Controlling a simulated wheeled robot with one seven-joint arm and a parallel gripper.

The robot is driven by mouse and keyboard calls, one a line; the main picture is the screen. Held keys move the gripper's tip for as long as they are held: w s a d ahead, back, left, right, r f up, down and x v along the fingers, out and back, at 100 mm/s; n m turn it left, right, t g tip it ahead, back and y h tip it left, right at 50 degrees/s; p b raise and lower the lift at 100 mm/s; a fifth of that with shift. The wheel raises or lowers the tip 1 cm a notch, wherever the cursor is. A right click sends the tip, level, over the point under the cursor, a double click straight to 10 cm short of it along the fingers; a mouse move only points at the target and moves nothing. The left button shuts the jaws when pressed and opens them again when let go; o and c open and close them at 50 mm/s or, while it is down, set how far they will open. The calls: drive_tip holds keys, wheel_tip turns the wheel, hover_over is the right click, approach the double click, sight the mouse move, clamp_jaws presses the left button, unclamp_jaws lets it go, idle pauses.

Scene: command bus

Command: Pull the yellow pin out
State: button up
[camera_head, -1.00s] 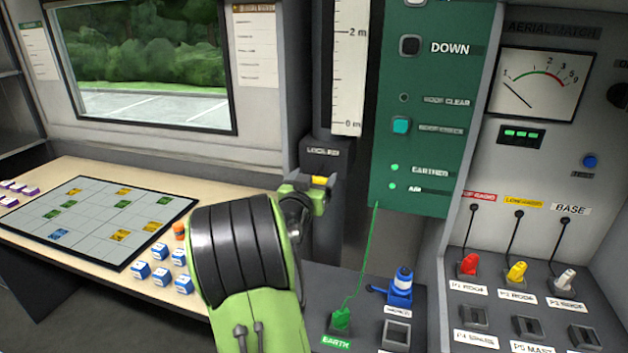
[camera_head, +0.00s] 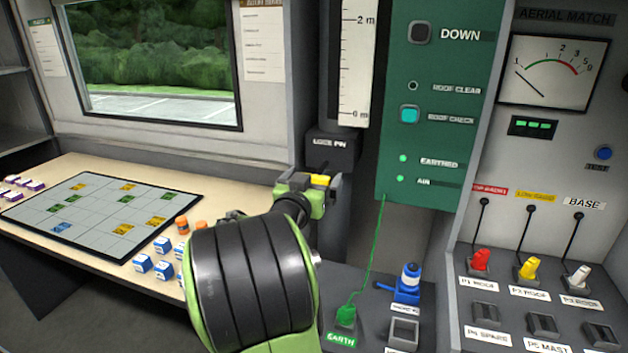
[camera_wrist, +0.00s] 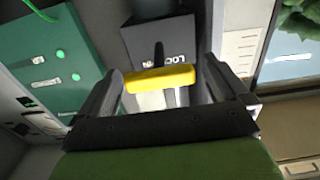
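The yellow pin has a bright yellow crossbar handle (camera_wrist: 160,78) and a dark shaft pointing toward the dark lock pin box (camera_wrist: 160,35). In the head view the handle (camera_head: 320,180) sits just below and in front of the box (camera_head: 333,146). My gripper (camera_head: 318,184) has one finger at each end of the handle; in the wrist view the gripper (camera_wrist: 162,82) appears closed on it. The dark shaft shows between handle and box. I cannot tell whether its tip is still inside the box.
A green panel (camera_head: 430,110) with lit lamps stands to the right. A green cable runs down to the earth plug (camera_head: 345,316). A blue plug (camera_head: 408,283) sits beside it. The desk (camera_head: 190,190) at left holds a grid board and small blocks.

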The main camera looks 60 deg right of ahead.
drive_tip(key=s+a+b, duration=0.2)
drive_tip(key=a+b, duration=0.1)
drive_tip(key=a, duration=1.2)
drive_tip(key=shift+s+a, duration=0.25)
drive_tip(key=shift+f, duration=0.1)
